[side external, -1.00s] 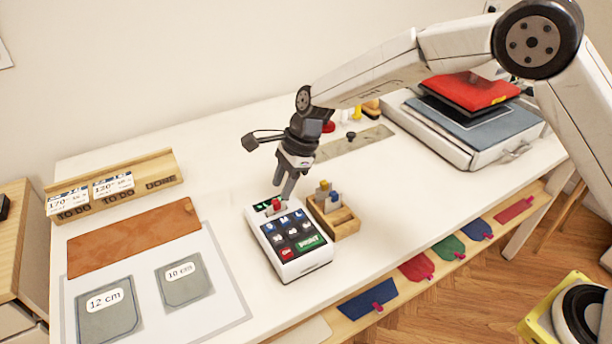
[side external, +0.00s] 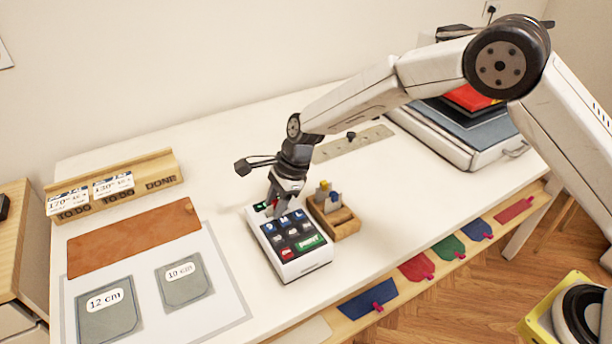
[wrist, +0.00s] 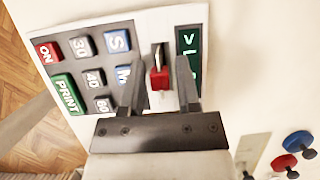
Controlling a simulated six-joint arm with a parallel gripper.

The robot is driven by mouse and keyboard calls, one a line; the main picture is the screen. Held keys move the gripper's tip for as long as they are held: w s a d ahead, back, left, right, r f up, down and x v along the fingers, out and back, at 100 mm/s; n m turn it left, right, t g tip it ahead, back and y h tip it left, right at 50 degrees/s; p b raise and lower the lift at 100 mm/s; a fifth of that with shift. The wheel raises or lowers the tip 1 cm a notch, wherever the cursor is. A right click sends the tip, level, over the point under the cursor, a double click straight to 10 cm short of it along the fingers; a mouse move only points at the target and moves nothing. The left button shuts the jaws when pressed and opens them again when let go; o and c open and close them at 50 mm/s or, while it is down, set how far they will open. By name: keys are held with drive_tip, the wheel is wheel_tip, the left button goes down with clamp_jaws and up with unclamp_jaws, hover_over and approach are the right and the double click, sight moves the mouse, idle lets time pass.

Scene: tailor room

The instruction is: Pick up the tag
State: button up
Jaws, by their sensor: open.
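The tag is a small red piece (wrist: 160,79) standing at a slot on top of the white label printer (side external: 304,273). In the wrist view it lies between my fingers, beside the printer's small dark-green display (wrist: 188,60). My gripper (wrist: 162,72) is open, with one finger on each side of the tag. I cannot tell whether either finger touches it. In the side view my gripper (side external: 275,207) is low over the printer's far end and mostly hides the tag.
A wooden holder (side external: 345,229) with small stamps stands close to the printer's right. Size buttons and a green PRINT button (wrist: 66,95) cover the printer's face. Grey pocket pieces (side external: 184,280) and brown leather (side external: 130,238) lie left.

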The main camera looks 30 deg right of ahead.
sight(276, 201)
clamp_jaws()
drive_tip(key=shift+r, duration=0.15)
wheel_tip(276, 201, up, 10)
drive_tip(key=shift+f, duration=0.15)
idle(0.7)
idle(0.5)
